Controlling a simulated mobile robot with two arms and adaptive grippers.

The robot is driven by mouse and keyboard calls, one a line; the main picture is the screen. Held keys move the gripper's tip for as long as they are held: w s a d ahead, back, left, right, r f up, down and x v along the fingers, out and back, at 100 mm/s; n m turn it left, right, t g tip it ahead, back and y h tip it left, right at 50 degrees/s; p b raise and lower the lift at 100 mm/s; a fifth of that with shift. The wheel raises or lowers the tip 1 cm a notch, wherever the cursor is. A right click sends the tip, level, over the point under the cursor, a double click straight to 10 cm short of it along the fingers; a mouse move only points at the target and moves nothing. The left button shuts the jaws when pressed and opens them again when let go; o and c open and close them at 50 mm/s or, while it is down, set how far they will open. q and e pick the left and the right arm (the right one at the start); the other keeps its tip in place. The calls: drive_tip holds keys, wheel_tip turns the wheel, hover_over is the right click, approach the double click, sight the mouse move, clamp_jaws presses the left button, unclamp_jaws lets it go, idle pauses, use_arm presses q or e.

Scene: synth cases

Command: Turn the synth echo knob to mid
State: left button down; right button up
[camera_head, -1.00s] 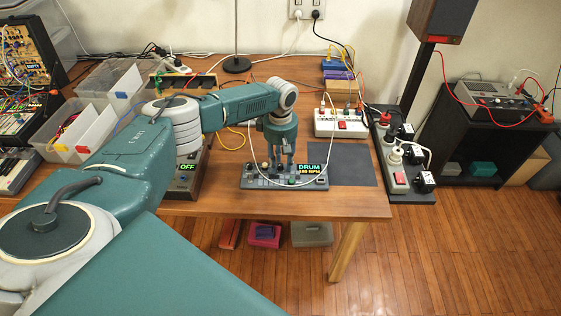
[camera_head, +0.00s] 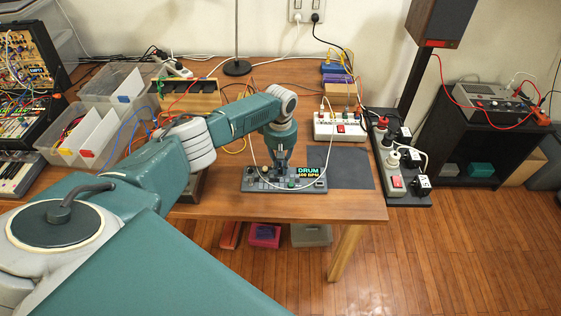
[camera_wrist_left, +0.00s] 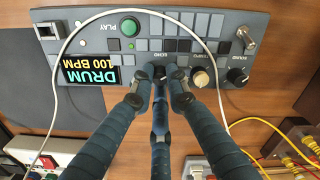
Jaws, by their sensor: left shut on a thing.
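The grey synth (camera_head: 318,185) lies near the table's front edge, its screen reading DRUM 100 BPM. In the left wrist view the synth (camera_wrist_left: 280,14) shows with its keys, a green PLAY button (camera_wrist_left: 128,27), a cream knob (camera_wrist_left: 200,78) and a black knob (camera_wrist_left: 237,76). My left gripper (camera_head: 277,178) points down onto the synth's panel. In the wrist view its fingers (camera_wrist_left: 160,76) are shut around the small dark echo knob (camera_wrist_left: 158,69), by the ECHO label. The fingers cover much of this knob, so its angle cannot be told. My right gripper is not in view.
A thin white cable (camera_wrist_left: 57,90) loops over the synth. A dark mat (camera_head: 345,168) lies to its right, with a white power strip (camera_head: 340,127) behind. The cream knob stands close beside my fingers. Clear bins (camera_head: 115,85) and patch cables crowd the table's left.

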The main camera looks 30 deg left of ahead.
use_arm(q)
drive_tip(key=shift+d+r+m, duration=0.1)
drive_tip(key=shift+r+m, duration=0.05)
drive_tip(key=shift+m, duration=0.35)
drive_tip(key=shift+m+p, duration=0.4)
drive_tip(key=shift+m, duration=0.5)
drive_tip(key=m, duration=1.5)
drive_tip(key=m+b, duration=0.1)
drive_tip(key=m, duration=0.5)
drive_tip(key=shift+m, duration=0.3)
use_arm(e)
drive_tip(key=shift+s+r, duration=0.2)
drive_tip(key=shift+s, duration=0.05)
